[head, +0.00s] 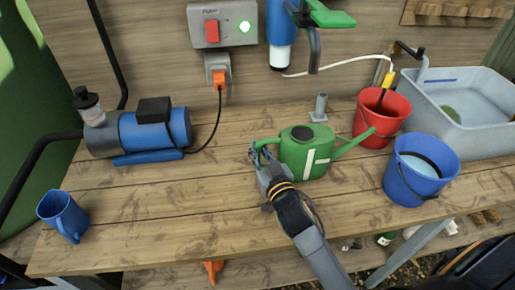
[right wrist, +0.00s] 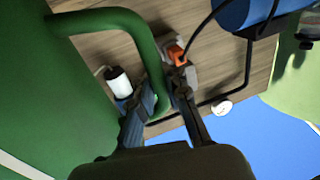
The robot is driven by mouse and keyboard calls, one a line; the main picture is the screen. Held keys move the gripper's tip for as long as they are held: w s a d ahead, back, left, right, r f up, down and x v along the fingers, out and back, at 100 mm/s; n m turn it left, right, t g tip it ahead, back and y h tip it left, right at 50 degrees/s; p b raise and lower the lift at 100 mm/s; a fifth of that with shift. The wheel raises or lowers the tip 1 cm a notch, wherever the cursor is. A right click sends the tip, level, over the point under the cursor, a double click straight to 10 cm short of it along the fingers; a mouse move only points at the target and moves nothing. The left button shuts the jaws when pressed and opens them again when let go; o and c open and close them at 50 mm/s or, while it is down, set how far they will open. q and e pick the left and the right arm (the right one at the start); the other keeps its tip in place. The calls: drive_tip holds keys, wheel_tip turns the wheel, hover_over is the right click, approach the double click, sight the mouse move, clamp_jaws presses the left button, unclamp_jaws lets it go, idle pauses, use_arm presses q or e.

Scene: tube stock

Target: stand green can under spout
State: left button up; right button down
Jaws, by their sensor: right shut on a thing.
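The green can (head: 305,152) is a watering can with a white mark. It is upright at the middle of the wooden bench, its own spout pointing right; whether its base touches the wood is unclear. My right gripper (head: 262,158) is shut on its handle at the left side. In the right wrist view, the green handle (right wrist: 151,50) passes between the fingers (right wrist: 155,100). A dark downturned spout (head: 314,52) hangs behind and above the can, beside a blue and white cylinder (head: 280,40) with a green lever (head: 330,16). My left gripper is not in view.
A red bucket (head: 372,128) stands close to the can's spout tip. A blue bucket (head: 405,186) is to the right, before a grey sink (head: 480,140). A short grey post (head: 319,106) stands behind the can. A blue pump (head: 150,130) and blue jug (head: 63,216) are left.

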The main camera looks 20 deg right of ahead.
drive_tip(key=shift+f, duration=0.1)
drive_tip(key=c, duration=1.3)
unclamp_jaws()
drive_tip(key=shift+o, duration=0.2)
drive_tip(key=s, duration=1.2)
